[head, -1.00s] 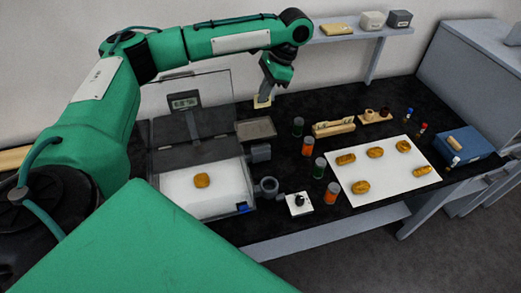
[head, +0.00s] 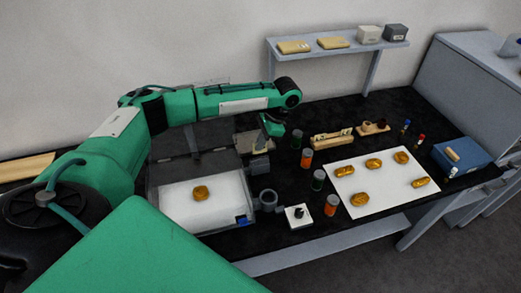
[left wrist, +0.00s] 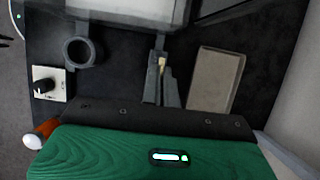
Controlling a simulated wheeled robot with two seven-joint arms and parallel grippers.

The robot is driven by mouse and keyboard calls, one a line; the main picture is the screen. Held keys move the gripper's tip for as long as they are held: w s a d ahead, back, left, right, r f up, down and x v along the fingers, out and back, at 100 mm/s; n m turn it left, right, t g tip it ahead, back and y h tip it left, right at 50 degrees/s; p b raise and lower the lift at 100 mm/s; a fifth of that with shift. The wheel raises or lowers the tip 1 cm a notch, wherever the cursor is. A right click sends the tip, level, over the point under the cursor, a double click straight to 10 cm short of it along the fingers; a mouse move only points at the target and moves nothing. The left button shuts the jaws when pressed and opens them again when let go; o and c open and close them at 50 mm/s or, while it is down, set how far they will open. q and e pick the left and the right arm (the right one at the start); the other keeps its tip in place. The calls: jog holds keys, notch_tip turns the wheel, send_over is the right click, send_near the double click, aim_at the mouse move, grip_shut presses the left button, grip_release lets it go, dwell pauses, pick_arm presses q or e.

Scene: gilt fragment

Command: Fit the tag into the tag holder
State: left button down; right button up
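My left gripper (head: 263,142) points down beside the right side of the balance box. In the left wrist view its fingers (left wrist: 162,72) are close together around a small cream piece, which I take to be the tag (left wrist: 162,63). Most of the tag is hidden by the fingers. A grey block on the box's side, probably the tag holder (head: 259,166), is just below the fingertips in the head view. I cannot tell whether the tag touches it. My right gripper is not in view.
A flat grey-beige tray (left wrist: 213,80) lies close beside the fingers. A grey ring (left wrist: 82,51) sticks out from the balance box (head: 203,205). Several capped vials, a wooden rack (head: 332,139) and a white sheet (head: 385,200) with gold pieces stand to the right.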

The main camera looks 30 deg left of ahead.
aim_at(261, 152)
pick_arm(q)
jog(key=shift+f+p, duration=0.45)
jog(key=shift+f, duration=1.8)
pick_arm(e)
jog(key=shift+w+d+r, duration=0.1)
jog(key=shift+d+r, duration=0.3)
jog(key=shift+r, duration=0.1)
pick_arm(q)
jog(key=c, duration=1.7)
grip_release()
jog(key=shift+f, duration=0.1)
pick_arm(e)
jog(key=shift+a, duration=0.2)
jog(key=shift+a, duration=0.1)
